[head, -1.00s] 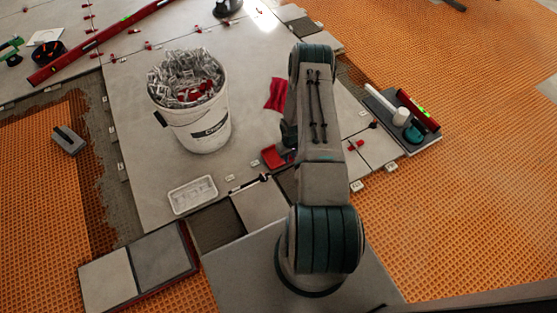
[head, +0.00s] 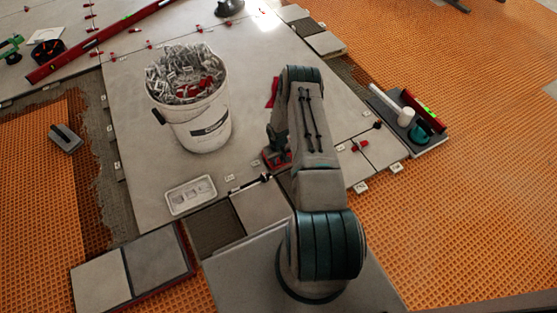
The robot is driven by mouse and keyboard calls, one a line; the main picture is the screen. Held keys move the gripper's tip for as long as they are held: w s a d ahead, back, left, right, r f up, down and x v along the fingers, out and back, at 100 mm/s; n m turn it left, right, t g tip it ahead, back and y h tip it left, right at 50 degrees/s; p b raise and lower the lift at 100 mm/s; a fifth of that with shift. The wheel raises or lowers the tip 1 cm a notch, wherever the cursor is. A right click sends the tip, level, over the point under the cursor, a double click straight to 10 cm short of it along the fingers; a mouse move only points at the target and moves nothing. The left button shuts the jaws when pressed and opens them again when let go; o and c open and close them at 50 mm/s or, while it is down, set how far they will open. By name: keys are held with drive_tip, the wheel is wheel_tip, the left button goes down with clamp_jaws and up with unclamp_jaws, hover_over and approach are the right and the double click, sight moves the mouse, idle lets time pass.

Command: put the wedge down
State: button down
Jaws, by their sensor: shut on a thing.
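My gripper (head: 276,150) points down at the small red tray (head: 271,163), just right of the bucket. It is shut on the wedge, but the wedge is too small and too covered by the gripper and arm to make out. The gripper's tip is at or just above the tray; I cannot tell whether anything touches. The tray is partly hidden behind the gripper.
A white bucket (head: 205,130) full of clear clips stands left of the gripper. A white compartment tray (head: 190,195) lies in front of it. A dark board (head: 430,138) with tools lies at right. A red cloth (head: 271,92) lies behind the arm. Open tile (head: 150,165) is left of the bucket.

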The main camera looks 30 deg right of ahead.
drive_tip(key=shift+f, duration=0.2)
drive_tip(key=c, duration=1.3)
unclamp_jaws()
drive_tip(key=shift+r, duration=0.1)
